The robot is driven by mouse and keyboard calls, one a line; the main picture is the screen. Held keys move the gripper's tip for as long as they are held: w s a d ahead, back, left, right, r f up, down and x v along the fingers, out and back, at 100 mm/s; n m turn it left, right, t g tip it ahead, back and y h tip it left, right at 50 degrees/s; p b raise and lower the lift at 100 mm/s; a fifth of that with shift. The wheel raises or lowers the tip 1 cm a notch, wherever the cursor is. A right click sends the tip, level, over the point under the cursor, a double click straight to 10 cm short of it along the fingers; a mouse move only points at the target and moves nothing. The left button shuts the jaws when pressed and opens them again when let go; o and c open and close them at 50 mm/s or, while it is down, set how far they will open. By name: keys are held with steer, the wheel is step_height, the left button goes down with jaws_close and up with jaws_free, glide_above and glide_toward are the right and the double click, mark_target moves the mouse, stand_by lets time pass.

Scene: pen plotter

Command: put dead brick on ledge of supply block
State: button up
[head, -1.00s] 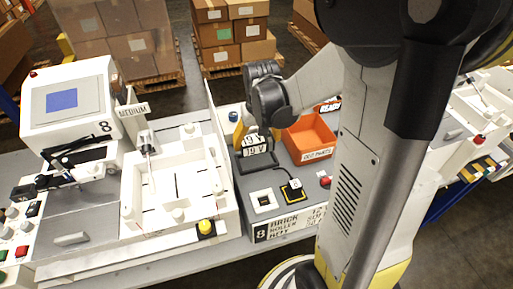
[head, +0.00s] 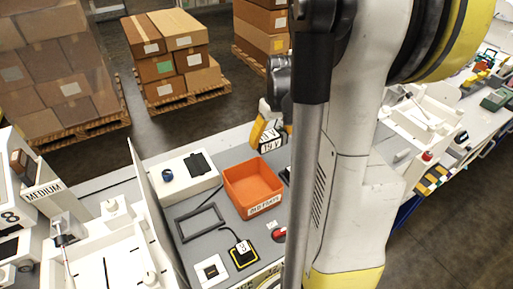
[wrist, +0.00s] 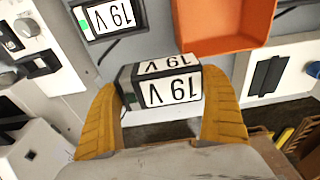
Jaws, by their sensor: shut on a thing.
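My gripper (wrist: 163,125) is shut on a black brick with white 19 V labels (wrist: 170,88). In the head view the held brick (head: 270,141) is near the table's far edge, beyond the orange bin; my arm partly hides the gripper. A second 19 V brick with a green mark (wrist: 108,17) lies apart at upper left in the wrist view. A white block (head: 186,181) with a blue knob and black pad stands left of the bin. Whitish housings (wrist: 32,28) with knobs show at wrist left. I cannot tell which is the supply block.
The orange bin (head: 252,186) is labelled old parts. An empty black frame (head: 200,223) and a small black-and-yellow pad (head: 243,255) lie on the grey deck. A thin white divider (head: 150,200) stands at left. Boxes on pallets stand behind the table.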

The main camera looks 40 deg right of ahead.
steer(key=b, duration=0.3)
glide_above(239, 159)
steer(key=f, duration=0.6)
steer(key=shift+s+f, duration=0.25)
steer(key=shift+f, duration=0.1)
step_height(239, 159, down, 4)
steer(key=shift+w+f+b, duration=0.1)
steer(key=shift+b, duration=0.6)
